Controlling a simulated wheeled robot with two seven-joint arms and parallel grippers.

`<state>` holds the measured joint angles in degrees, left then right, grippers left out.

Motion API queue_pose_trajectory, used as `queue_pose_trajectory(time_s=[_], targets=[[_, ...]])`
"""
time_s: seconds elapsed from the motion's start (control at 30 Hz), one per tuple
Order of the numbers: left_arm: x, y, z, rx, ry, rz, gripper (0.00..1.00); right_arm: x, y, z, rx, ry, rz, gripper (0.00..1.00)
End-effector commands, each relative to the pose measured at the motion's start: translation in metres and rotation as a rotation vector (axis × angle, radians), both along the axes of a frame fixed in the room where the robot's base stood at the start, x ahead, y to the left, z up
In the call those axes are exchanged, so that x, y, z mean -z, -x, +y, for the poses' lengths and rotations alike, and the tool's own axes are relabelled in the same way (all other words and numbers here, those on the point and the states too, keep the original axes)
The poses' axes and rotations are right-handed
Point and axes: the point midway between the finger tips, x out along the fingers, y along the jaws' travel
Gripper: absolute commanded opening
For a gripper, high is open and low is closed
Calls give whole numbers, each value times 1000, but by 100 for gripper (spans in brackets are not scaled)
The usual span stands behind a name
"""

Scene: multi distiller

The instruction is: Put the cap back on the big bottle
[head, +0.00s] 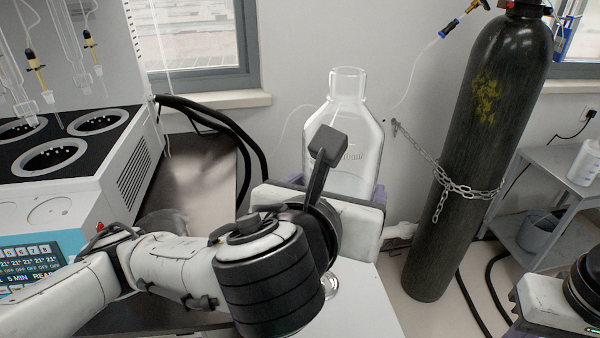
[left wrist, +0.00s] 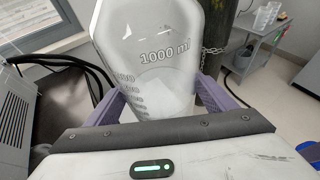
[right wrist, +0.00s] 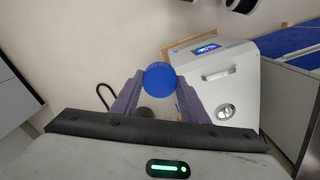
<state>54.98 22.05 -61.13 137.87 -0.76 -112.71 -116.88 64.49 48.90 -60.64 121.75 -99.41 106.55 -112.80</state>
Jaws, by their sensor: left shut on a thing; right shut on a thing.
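The big clear glass bottle (head: 346,115) stands upright in the head view with its neck open and uncapped. It also fills the left wrist view (left wrist: 150,60), where a 1000 ml mark shows. My left gripper (head: 330,200) is shut on the bottle, with a purple finger on each side of it; its arm hides the bottle's lower part in the head view. The blue cap (right wrist: 160,78) is between the purple fingertips of my right gripper (right wrist: 158,88), which is shut on it. In the head view only part of my right arm shows, at the lower right corner, away from the bottle.
A distiller (head: 60,190) with round heating wells stands at the left. A dark gas cylinder (head: 480,150), held by a chain (head: 442,190), stands right of the bottle. A grey cart (head: 560,170) is farther right. The right wrist view shows a white box-like machine (right wrist: 230,85).

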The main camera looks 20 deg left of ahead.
Motion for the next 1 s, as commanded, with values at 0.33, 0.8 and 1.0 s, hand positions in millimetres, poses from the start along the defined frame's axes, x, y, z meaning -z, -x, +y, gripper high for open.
queue_pose_trajectory(time_s=[0.33,0.8,1.0], targets=[[-2,10,-53,13,16,-6,16,0,0,0,0,0,0,20],[-4,16,-87,1,6,-8,16,0,0,0,0,0,0,20],[-3,16,-88,1,6,-8,16,0,0,0,0,0,0,20]])
